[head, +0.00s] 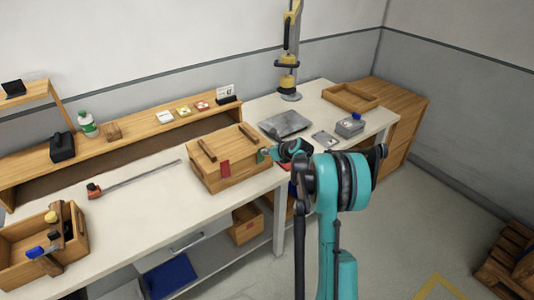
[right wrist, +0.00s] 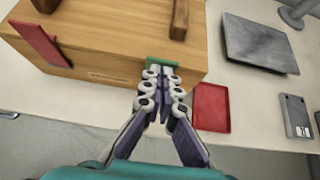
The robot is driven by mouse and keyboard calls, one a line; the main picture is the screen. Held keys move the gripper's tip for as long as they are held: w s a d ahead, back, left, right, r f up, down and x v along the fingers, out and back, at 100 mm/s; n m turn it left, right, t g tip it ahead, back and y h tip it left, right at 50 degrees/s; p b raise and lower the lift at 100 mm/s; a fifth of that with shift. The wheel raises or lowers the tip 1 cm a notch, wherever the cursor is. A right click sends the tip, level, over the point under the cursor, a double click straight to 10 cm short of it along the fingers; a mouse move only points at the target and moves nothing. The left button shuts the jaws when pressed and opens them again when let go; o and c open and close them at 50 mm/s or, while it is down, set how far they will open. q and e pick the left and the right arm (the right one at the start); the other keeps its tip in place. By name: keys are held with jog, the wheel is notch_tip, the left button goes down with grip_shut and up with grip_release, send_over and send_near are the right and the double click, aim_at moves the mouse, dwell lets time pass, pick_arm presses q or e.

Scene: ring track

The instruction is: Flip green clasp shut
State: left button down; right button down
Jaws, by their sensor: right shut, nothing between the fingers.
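A wooden box (head: 228,172) with a lid stands on the white workbench, and it also shows in the right wrist view (right wrist: 110,60). Its green clasp (head: 261,155) is at the right end of the front edge. In the right wrist view the green clasp (right wrist: 163,61) shows as a short strip right at my fingertips, which hide its lower part; I cannot tell its exact angle. A red clasp (right wrist: 40,43) is at the box's left. My right gripper (right wrist: 161,74) is shut and empty, at or very near the green clasp. My left gripper is not in view.
A red tray (right wrist: 211,107) lies right of the box. A grey metal plate (head: 285,124) and a small grey device (head: 324,139) lie beyond it. A wooden tote with tools (head: 40,255) is at the left. The bench between is mostly clear.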

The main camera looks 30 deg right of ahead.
jog(key=shift+w+r, duration=0.35)
jog(key=shift+w, duration=0.5)
jog(key=shift+s+f, duration=0.1)
